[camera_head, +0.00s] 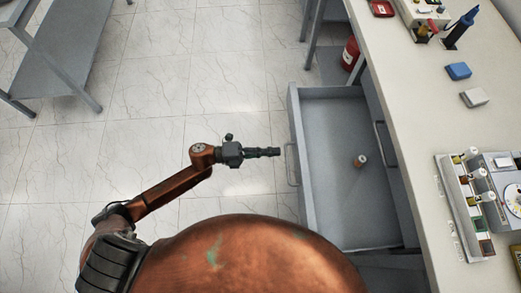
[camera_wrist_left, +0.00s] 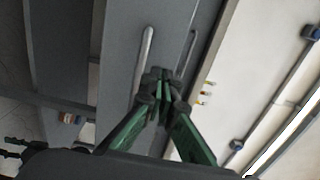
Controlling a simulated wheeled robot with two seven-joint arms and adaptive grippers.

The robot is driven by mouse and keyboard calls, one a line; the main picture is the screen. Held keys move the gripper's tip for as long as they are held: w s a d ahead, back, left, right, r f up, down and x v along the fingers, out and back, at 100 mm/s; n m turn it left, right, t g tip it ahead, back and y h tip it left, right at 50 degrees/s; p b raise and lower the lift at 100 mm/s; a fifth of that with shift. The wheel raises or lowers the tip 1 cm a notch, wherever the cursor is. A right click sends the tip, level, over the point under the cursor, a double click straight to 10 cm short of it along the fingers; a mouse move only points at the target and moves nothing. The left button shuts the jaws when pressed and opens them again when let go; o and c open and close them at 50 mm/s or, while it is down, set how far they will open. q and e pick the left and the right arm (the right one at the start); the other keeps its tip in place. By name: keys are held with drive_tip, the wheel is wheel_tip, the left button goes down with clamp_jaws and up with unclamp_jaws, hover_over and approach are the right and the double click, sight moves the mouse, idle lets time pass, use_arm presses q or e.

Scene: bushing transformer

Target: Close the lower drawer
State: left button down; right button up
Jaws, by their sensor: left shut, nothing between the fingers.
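The lower drawer (camera_head: 348,97) is a grey metal drawer, pulled well out from under the table. A small spool (camera_head: 361,160) lies inside it. Its front carries a bar handle (camera_head: 291,165). My left gripper (camera_head: 277,152) is shut and empty, its tips pointing at the drawer front beside the handle. I cannot tell whether they touch. In the left wrist view, the shut green fingers (camera_wrist_left: 163,85) lie near a long handle (camera_wrist_left: 146,60) on a grey panel. My right gripper is not in view.
A second handle (camera_head: 380,143) shows under the table edge. The white tabletop (camera_head: 420,120) holds a blue block (camera_head: 458,71), a grey block (camera_head: 474,97) and a tray of spools (camera_head: 452,200). A red extinguisher (camera_head: 350,54) stands beyond the drawer. Tiled floor (camera_head: 160,130) left of the drawer is clear.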

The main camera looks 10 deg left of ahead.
sight(297, 150)
use_arm(q)
drive_tip(key=b+x, duration=0.1)
drive_tip(key=x, duration=0.3)
drive_tip(key=shift+w+d, duration=0.15)
drive_tip(key=shift+d, duration=0.25)
drive_tip(key=shift+w+d, duration=0.1)
drive_tip(key=shift+d, duration=0.2)
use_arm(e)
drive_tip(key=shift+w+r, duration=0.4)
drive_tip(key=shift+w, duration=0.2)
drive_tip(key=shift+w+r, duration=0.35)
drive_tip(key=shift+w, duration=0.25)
use_arm(q)
drive_tip(key=shift+d, duration=0.1)
